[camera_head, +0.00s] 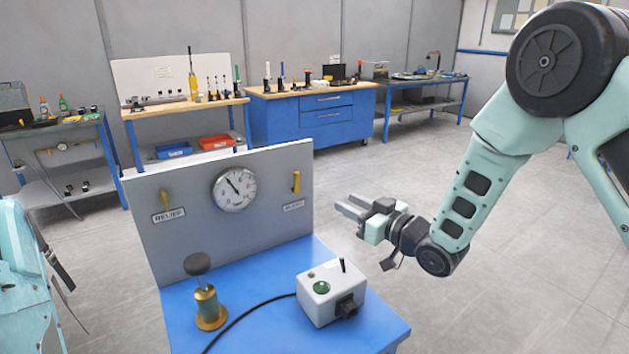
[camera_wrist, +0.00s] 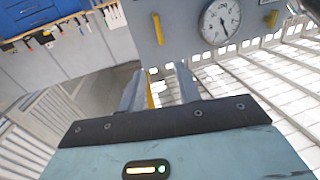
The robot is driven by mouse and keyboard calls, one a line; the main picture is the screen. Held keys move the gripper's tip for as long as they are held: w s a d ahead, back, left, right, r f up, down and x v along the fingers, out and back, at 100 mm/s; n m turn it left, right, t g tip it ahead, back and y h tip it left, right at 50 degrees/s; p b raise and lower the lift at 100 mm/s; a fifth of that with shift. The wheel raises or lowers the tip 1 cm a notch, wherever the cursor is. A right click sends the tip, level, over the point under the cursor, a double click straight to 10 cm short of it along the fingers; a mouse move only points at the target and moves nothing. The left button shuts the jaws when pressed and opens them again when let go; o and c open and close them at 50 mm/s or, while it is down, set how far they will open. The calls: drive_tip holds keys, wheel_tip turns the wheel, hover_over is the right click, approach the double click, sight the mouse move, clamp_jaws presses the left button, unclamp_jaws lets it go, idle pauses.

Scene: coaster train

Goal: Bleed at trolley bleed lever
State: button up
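The trolley's grey panel (camera_head: 270,215) carries a yellow lever (camera_head: 295,182) at its right, above a label too blurred to read surely, apparently the bleed lever. Its handle stands about upright. It also shows in the upside-down wrist view (camera_wrist: 157,28), ahead of my fingers. A second yellow lever (camera_head: 166,200), over a RELIEF label, is at the left. A round gauge (camera_head: 234,189) sits between them, its needle pointing up-left. My gripper (camera_head: 350,205) is open, right of the panel and apart from the lever. A yellow strip shows between its fingers (camera_wrist: 160,82); I cannot tell what it is.
The blue trolley top (camera_head: 250,335) bears a brass cylinder with a dark knob (camera_head: 208,305) and a grey switch box (camera_head: 330,292) with a cable. Benches with tools and a blue cabinet (camera_head: 315,120) line the back wall. The floor right of the trolley is clear.

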sight(298, 178)
drive_tip(key=p+x, duration=0.5)
drive_tip(key=x, duration=1.2)
drive_tip(key=shift+a+p, duration=0.15)
drive_tip(key=shift+p, duration=0.15)
clamp_jaws()
